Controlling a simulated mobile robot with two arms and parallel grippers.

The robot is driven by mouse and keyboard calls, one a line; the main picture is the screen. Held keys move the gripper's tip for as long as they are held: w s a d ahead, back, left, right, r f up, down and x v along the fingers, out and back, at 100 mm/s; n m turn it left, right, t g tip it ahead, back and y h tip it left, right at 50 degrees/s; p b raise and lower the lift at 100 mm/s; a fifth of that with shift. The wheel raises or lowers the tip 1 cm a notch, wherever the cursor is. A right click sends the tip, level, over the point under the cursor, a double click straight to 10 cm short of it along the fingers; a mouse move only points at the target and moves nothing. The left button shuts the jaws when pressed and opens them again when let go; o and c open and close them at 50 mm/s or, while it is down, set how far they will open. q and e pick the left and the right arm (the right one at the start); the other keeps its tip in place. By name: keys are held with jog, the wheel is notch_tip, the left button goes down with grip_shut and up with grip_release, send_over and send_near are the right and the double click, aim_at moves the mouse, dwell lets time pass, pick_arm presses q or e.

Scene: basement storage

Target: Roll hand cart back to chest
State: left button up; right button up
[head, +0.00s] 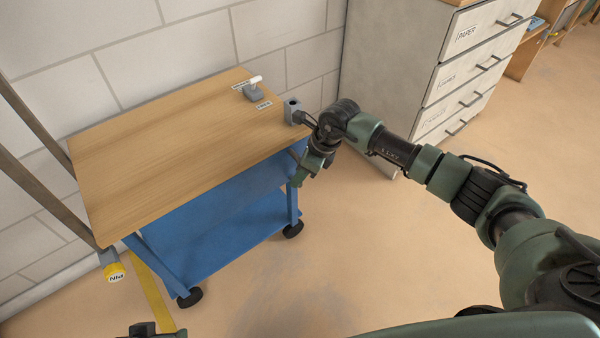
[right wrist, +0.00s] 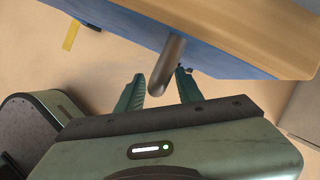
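The hand cart (head: 165,150) has a wooden top and a blue lower shelf (head: 215,240) on black casters, and stands along the block wall. Its grey metal handle bar shows in the right wrist view (right wrist: 168,65). My right gripper (head: 300,178) is at the cart's right end. In the right wrist view my right gripper (right wrist: 160,92) is open, with the bar's end between its fingers and gaps visible. The chest of drawers (head: 455,75), grey with labels, stands right of the cart. A dark piece at the bottom left (head: 150,330) seems part of my left arm or gripper; its fingers are hidden.
Small grey fittings and labels (head: 253,92) sit on the cart top's far right corner. A yellow floor line (head: 155,295) runs beside the cart. The floor (head: 400,250) in front is clear.

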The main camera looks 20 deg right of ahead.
grip_shut()
dwell(1.3)
